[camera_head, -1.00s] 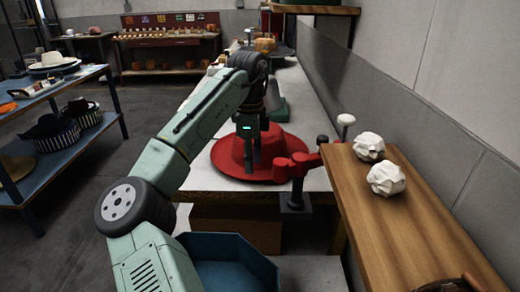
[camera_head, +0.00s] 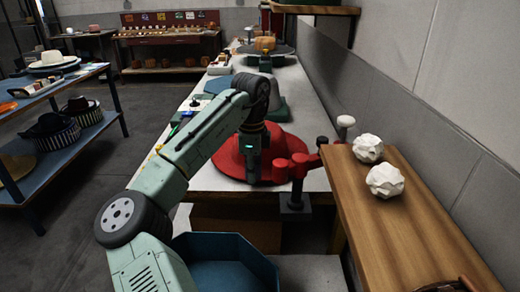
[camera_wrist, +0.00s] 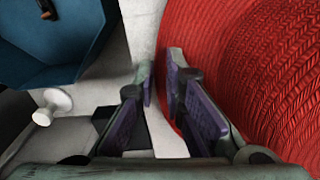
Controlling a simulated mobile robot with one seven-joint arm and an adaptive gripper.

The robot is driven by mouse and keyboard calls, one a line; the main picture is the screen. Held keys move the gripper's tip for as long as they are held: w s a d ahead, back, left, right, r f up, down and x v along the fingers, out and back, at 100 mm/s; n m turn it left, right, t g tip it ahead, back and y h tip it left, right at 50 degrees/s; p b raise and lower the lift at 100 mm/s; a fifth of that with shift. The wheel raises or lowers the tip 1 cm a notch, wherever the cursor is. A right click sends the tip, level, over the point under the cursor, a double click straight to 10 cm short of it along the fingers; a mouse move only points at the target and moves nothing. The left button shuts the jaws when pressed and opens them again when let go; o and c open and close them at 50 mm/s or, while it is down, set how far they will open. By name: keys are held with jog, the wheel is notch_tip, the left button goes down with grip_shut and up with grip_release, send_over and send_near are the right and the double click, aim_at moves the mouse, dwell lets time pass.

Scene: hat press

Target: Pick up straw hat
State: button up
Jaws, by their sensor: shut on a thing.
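The straw hat is red (camera_head: 285,140), with a wide brim, and lies on the white worktop behind the red clamp. In the wrist view its woven brim and crown (camera_wrist: 255,75) fill the right side. My gripper (camera_head: 252,180) points down at the front edge of the brim. The wrist view shows its two purple-padded fingers (camera_wrist: 160,72) close together, at the near edge of the brim. They are shut on the brim edge, though the pinched part is mostly hidden by the right finger. My arm hides part of the hat's left side.
A red clamp (camera_head: 298,168) stands close to the right of my gripper. A wooden shelf (camera_head: 400,225) with white crumpled lumps (camera_head: 385,180) is at the right. A blue bin (camera_head: 225,258) sits below the front edge. A blue rack (camera_head: 75,137) with hats stands left.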

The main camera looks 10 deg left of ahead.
jog(key=shift+r, duration=0.1)
grip_shut()
notch_tip(320, 180, up, 10)
dwell(0.5)
dwell(1.0)
